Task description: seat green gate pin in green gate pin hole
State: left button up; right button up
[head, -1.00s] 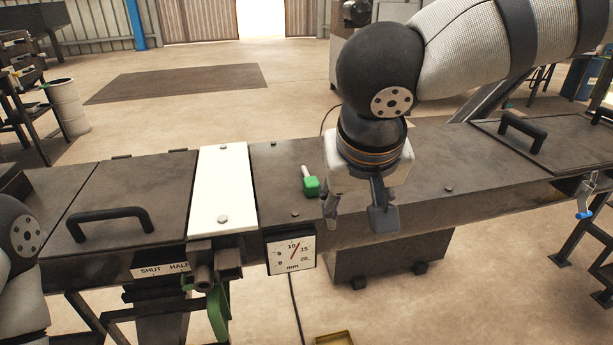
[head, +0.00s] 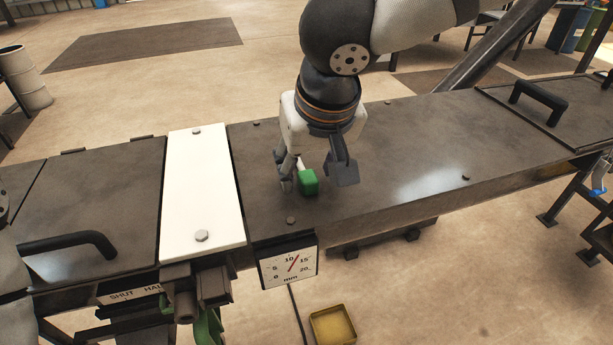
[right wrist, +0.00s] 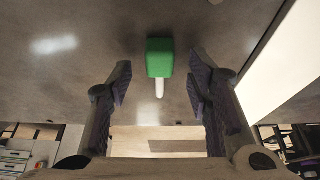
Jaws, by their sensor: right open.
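The green gate pin has a green block head (head: 309,182) and a thin pale shank, and lies on the dark bench top. My right gripper (head: 314,174) is open, pointing down with a finger on either side of the pin in the head view. In the right wrist view the green head (right wrist: 160,57) lies centred just beyond the open fingers, its pale shank pointing back between them. The fingers do not visibly touch it. My left gripper is out of view; only part of my left arm shows at the left edge. I cannot make out the green gate pin hole.
A white plate (head: 202,190) crosses the bench left of the pin. A dial marked in mm (head: 288,262) and a green part (head: 207,328) are at the front edge. A yellow tray (head: 333,326) lies below. Bench top right of the pin is clear.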

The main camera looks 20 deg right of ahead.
jog(key=shift+w+f, duration=0.3)
jog(key=shift+f, duration=0.1)
grip_shut()
jog(key=shift+r, duration=0.15)
jog(key=shift+r, duration=0.4)
jog(key=s+r, duration=1.2)
jog(key=s, duration=0.2)
jog(key=shift+d, duration=0.25)
